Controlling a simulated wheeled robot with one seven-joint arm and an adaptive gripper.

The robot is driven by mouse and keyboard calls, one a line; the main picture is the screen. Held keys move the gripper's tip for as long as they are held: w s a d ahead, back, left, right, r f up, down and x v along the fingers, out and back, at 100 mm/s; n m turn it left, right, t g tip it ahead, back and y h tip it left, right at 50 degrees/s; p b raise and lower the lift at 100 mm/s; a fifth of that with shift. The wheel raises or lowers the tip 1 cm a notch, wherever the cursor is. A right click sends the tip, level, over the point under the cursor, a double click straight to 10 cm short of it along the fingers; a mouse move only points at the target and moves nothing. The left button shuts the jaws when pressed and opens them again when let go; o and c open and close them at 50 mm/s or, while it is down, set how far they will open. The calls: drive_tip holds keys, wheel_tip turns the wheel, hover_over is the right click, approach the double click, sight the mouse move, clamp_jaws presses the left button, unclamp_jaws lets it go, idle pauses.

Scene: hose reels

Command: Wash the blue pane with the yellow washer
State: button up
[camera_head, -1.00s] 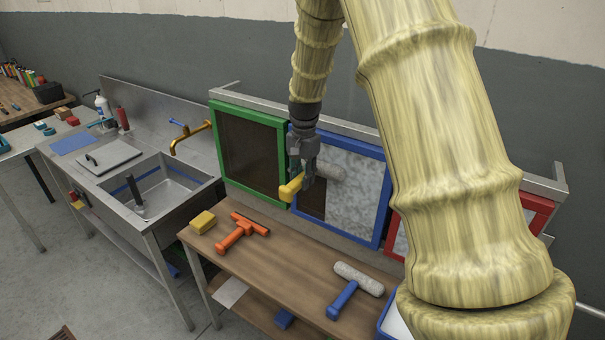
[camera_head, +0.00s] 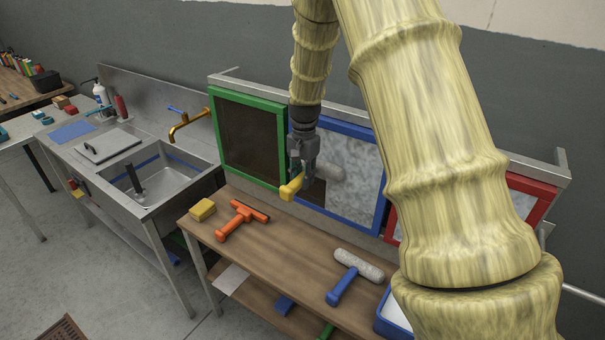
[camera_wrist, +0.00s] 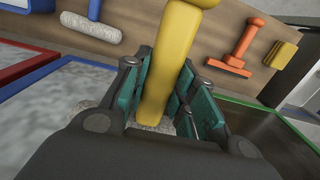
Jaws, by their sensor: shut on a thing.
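My gripper (camera_head: 303,160) is shut on the yellow handle of the washer (camera_head: 291,188), in front of the lower left of the blue pane. The handle also shows between the teal fingers in the wrist view (camera_wrist: 165,75). The washer's pale fluffy head (camera_head: 330,172) lies at the pane's face; I cannot tell whether it touches. The blue-framed pane (camera_head: 355,185) is mottled whitish grey, with a dark brown patch (camera_head: 312,192) at its lower left. My gripper hides part of its left side.
A green-framed dark pane (camera_head: 248,140) stands left, a red-framed one (camera_head: 528,200) right. The bench (camera_head: 285,255) below holds an orange squeegee (camera_head: 240,220), a yellow block (camera_head: 202,210) and a blue-handled washer (camera_head: 345,282). A sink (camera_head: 165,182) stands left.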

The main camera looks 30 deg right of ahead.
wheel_tip(320, 180, down, 17)
drive_tip(key=b, duration=0.5)
idle(2.3)
drive_tip(key=shift+f, duration=0.1)
drive_tip(key=s+a+p, duration=0.1)
drive_tip(key=s+a, duration=0.1)
drive_tip(key=a, duration=0.4)
drive_tip(key=shift+s+a, duration=0.25)
drive_tip(key=shift+s, duration=0.1)
idle(0.9)
